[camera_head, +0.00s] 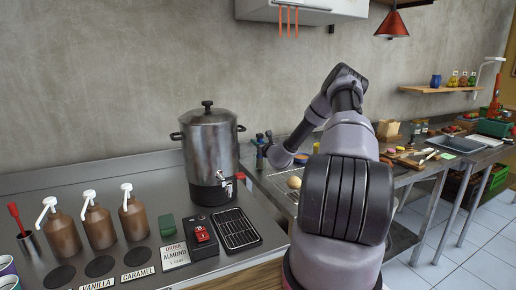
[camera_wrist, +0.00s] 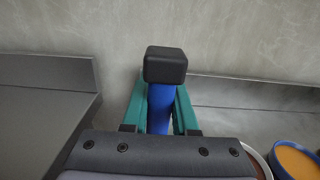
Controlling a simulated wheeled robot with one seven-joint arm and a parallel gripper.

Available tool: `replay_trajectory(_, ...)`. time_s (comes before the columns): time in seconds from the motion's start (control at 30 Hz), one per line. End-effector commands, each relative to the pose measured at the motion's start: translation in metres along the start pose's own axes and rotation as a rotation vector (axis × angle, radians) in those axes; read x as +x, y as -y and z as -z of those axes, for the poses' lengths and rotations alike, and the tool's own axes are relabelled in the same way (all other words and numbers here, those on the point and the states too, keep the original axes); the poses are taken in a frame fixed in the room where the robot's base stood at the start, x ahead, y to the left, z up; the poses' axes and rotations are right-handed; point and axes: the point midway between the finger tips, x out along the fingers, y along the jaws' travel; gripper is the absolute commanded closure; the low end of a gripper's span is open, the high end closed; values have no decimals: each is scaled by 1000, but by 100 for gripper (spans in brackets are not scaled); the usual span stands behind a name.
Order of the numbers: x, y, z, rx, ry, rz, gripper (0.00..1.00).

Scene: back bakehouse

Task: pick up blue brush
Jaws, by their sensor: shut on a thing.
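The blue brush (camera_wrist: 159,108) is between the two teal fingers of my gripper (camera_wrist: 158,98) in the wrist view. Its blue part shows between the fingers, and a dark block-shaped end (camera_wrist: 165,65) sticks out past them. My gripper is shut on it. In the head view, my gripper (camera_head: 264,151) is small, just right of the large steel urn, and partly hidden by my arm. I cannot tell there how far the brush is above the surface.
The steel urn (camera_head: 209,145) stands close left of my gripper. Pump bottles (camera_head: 98,224) and a black wire rack (camera_head: 237,229) are on the left counter. In the wrist view, a blue bowl with orange contents (camera_wrist: 294,160) is at lower right. A plain wall lies behind.

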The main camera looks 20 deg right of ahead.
Motion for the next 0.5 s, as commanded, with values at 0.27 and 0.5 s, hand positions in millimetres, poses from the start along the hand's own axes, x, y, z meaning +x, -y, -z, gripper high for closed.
replay_trajectory(0.27, 0, 0, -33, -4, 3, -1, 100)
replay_trajectory(0.5, 0, 0, -68, -3, 1, -1, 100)
